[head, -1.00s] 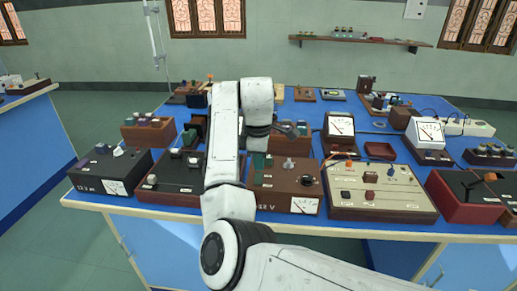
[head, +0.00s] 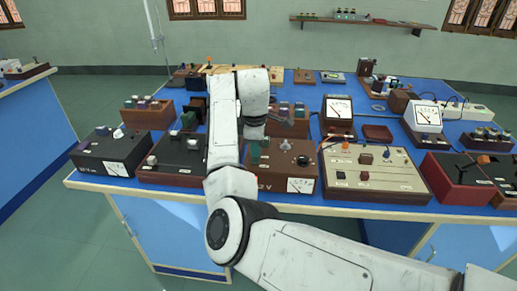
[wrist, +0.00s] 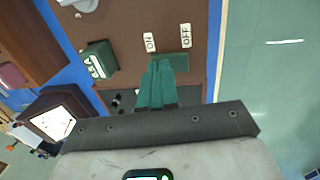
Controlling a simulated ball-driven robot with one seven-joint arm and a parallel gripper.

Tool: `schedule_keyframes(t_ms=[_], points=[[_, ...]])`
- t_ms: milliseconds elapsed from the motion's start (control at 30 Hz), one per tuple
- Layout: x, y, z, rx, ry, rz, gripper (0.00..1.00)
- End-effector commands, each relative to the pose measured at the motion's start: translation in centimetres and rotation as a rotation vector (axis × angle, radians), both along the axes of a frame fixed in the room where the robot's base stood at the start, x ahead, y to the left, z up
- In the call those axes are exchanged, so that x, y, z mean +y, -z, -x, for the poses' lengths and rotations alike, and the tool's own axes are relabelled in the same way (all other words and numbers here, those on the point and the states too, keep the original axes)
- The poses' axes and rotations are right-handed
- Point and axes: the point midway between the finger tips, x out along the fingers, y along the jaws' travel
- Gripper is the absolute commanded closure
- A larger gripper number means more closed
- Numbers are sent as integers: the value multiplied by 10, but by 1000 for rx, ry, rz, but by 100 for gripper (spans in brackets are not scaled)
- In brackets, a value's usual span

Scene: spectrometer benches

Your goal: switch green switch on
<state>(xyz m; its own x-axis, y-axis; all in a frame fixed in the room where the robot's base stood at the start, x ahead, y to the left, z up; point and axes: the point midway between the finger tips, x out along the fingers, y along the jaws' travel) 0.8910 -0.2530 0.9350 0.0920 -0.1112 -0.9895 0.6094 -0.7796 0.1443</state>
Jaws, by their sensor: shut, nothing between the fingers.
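The green switch (wrist: 172,61) shows in the wrist view on a brown panel (wrist: 128,22), beside the ON label (wrist: 150,42) and the OFF label (wrist: 186,35). My gripper (wrist: 160,64) has teal fingers that are closed together with nothing held. Their tips lie over or against the switch and hide part of it; whether they touch cannot be told. Which way the switch is set cannot be told. In the head view the brown instrument box (head: 287,173) stands at the table's front, and my arm partly covers it.
A green block (wrist: 97,60) sits on the panel's edge. A black-topped box (head: 177,158) stands left of the instrument box and a cream-topped box (head: 370,172) right. Meters and knob boxes crowd behind. Open floor (wrist: 270,90) lies past the table edge.

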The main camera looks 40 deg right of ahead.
Motion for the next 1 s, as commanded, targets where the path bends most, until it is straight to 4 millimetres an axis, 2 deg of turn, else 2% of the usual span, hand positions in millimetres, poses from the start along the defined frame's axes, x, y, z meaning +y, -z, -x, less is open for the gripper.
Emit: schedule_keyframes(t_ms=[667,1000], points=[[13,-2,10,2,-3,-1,100],[13,-2,10,2,-2,-1,100]])
